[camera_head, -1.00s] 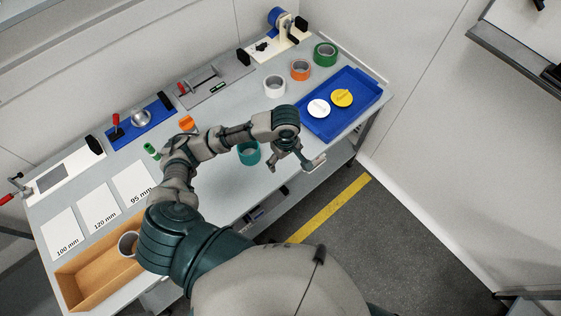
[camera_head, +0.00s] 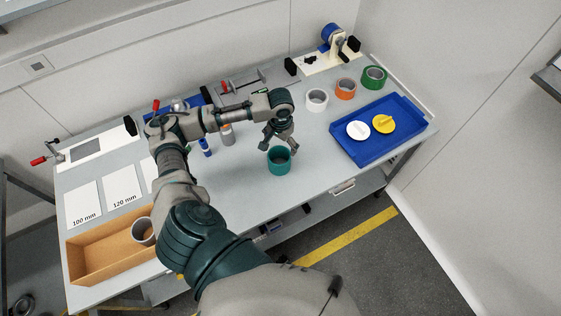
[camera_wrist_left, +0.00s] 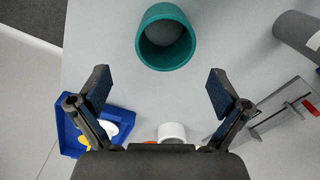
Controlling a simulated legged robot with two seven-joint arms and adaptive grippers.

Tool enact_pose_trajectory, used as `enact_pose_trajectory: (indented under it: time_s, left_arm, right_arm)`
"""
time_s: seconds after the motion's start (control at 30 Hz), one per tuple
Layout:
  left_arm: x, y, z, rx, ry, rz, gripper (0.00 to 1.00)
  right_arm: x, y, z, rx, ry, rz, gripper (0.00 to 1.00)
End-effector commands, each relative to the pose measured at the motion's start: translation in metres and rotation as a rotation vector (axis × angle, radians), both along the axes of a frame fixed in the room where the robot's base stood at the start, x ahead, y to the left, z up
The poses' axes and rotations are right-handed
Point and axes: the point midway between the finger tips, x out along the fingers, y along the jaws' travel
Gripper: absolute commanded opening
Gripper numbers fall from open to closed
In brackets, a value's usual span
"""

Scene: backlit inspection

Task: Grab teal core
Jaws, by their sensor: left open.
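The teal core (camera_head: 279,160) is a hollow ring standing on the grey table, near the middle of its front half. In the left wrist view the teal core (camera_wrist_left: 165,38) shows its open end, centred beyond the fingertips. My left gripper (camera_head: 279,143) is open and empty, close to the core on its far side in the head view. In the left wrist view the fingers of the left gripper (camera_wrist_left: 159,84) are spread wide and the core is not between them. My right gripper is not in view.
A blue tray (camera_head: 349,153) with a white and a yellow disc lies to the right. White (camera_head: 317,100), orange (camera_head: 346,89) and green (camera_head: 374,78) rolls stand behind it. A brown box (camera_head: 88,267) holds a grey ring at left. A grey cylinder (camera_head: 228,137) stands behind the arm.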

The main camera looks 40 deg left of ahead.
Motion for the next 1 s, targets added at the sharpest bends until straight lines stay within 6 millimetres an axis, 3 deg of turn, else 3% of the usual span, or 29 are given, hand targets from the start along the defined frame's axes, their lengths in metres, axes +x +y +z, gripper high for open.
enact_pose_trajectory:
  time_s: [0.1, 0.3, 0.47, 0.8, 1.0]
  left_arm:
    - [-0.001, 0.002, -0.031, -0.001, 0.004, 0.003, 1.00]
    - [0.000, 0.003, -0.063, -0.001, 0.002, 0.003, 1.00]
    - [0.001, 0.002, -0.073, -0.001, 0.000, 0.003, 1.00]
    - [0.004, 0.003, -0.118, 0.001, 0.001, 0.003, 1.00]
    - [0.004, 0.005, -0.121, -0.001, 0.000, 0.002, 1.00]
  right_arm:
    - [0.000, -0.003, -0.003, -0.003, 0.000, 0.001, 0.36]
    - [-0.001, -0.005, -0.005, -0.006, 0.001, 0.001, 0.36]
    - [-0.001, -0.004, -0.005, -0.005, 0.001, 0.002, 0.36]
    - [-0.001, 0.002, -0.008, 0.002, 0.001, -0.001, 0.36]
    - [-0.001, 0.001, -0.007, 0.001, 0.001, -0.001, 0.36]
